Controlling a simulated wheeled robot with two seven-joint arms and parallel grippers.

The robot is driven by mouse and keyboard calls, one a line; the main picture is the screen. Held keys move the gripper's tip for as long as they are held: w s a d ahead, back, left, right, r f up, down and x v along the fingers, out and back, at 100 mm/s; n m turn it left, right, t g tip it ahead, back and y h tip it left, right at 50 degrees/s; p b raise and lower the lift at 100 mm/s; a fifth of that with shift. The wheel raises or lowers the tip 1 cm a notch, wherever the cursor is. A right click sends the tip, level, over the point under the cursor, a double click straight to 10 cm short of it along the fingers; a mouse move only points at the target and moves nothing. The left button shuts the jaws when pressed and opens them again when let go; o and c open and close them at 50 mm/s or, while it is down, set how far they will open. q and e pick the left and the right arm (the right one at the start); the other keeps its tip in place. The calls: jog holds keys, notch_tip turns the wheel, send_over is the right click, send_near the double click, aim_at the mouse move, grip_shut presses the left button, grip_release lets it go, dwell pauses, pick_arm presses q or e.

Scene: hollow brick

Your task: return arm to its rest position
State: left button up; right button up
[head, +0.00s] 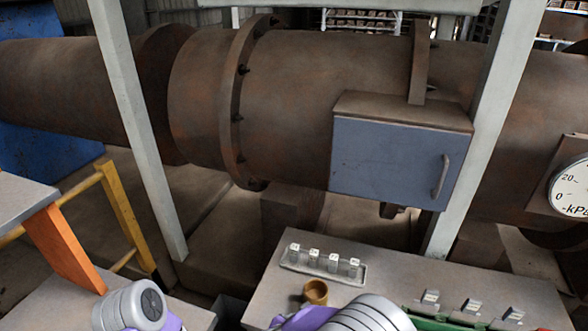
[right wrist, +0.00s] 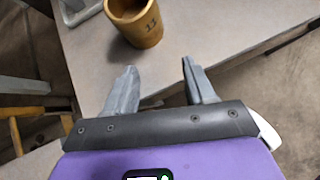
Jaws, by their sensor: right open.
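My right gripper (right wrist: 159,66) shows in the right wrist view with its two grey fingers apart and nothing between them. A brown cup (right wrist: 135,24) marked "11" stands upright on the grey table (right wrist: 215,40), ahead of the fingers and apart from them. In the head view the cup (head: 316,292) stands close to my right arm, which comes in at the bottom middle; its fingers are not visible there. A grey and purple part of my left arm shows at the bottom left of the head view. My left gripper's fingers are out of view.
A light tray (head: 290,266) with several small pale pieces sits behind the cup. A green container (head: 430,325) with grey pieces beside it is at the right. Grey posts (head: 140,125), a blue-grey box (head: 385,155) and large rusty pipes (head: 300,90) stand beyond. A yellow rail (head: 125,215) is at left.

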jog(key=s+d+f+m+g+y+b, duration=0.2)
jog(key=s+f+m, duration=0.3)
jog(key=f+m, duration=0.4)
jog(key=s+d+f+m+g+y+b, duration=0.2)
jog(key=s+f+m, duration=0.4)
jog(key=f+m, duration=0.4)
jog(key=s+d+f+m+g+y+b, duration=0.3)
jog(key=s+f+m+y+b, duration=0.1)
jog(key=f+m, duration=0.6)
jog(key=s+m+y, duration=0.1)
jog(key=s+m, duration=0.1)
jog(key=shift+d+m, duration=0.3)
